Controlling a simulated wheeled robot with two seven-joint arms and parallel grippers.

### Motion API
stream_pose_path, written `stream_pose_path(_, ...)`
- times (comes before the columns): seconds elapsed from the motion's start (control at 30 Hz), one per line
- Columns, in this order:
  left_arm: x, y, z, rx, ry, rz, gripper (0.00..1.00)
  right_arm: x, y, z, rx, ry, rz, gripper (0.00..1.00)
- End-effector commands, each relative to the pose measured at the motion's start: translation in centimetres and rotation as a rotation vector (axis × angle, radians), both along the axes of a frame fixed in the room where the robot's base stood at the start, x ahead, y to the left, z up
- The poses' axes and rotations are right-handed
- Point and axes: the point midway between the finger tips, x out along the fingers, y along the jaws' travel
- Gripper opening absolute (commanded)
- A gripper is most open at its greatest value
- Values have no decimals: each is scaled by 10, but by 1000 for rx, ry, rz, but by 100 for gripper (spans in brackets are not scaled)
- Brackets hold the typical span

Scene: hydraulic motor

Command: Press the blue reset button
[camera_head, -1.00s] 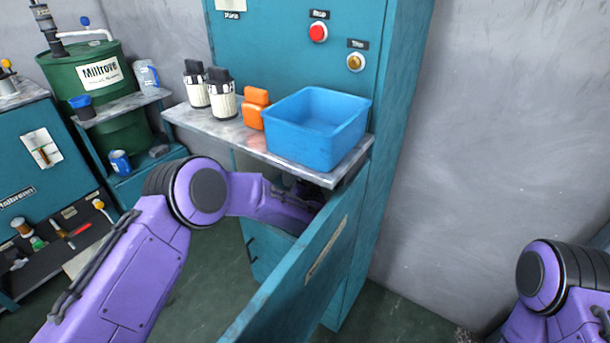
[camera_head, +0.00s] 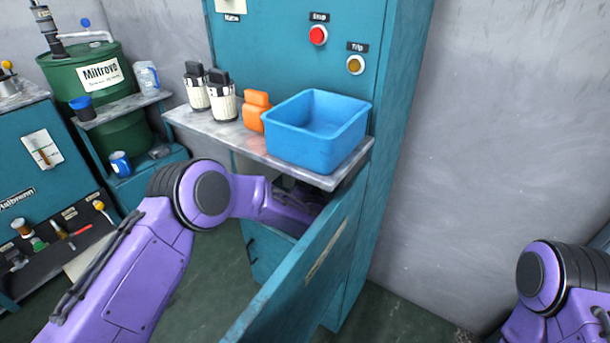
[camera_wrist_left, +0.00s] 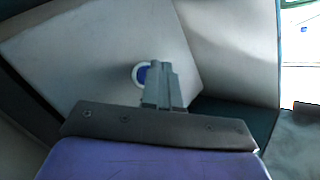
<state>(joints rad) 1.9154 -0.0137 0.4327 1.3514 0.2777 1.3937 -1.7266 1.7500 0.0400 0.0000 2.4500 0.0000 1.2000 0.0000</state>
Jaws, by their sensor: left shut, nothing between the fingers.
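In the left wrist view, the blue reset button (camera_wrist_left: 143,75) sits in a white ring on a pale panel (camera_wrist_left: 85,50). My left gripper (camera_wrist_left: 157,68) is shut and empty, and its fingertips overlap the right part of the button in this view. I cannot tell whether they touch it. In the head view my left arm reaches into the cabinet below the shelf, so the gripper and button are hidden there. My right gripper is out of view; only part of my right arm shows at the lower right.
The teal cabinet door (camera_head: 300,285) stands open beside my left arm. Above the arm, the shelf (camera_head: 240,140) holds a blue bin (camera_head: 305,150), an orange object (camera_head: 255,110) and two black-capped containers. A red button (camera_head: 318,35) and a yellow one (camera_head: 355,65) are on the cabinet front.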

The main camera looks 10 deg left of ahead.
Motion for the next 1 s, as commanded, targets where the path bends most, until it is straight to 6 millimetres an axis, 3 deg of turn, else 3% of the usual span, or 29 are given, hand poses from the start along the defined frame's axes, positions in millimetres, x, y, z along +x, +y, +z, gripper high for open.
stream_pose_path(0.1, -6, 3, 4, 2, 1, 0, 0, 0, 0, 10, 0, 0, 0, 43)
stream_pose_path(0.47, -10, 4, 2, 0, 0, 0, 0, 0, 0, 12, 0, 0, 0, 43)
stream_pose_path(1.0, -55, 20, 3, 1, 0, 0, 0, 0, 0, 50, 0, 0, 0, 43)
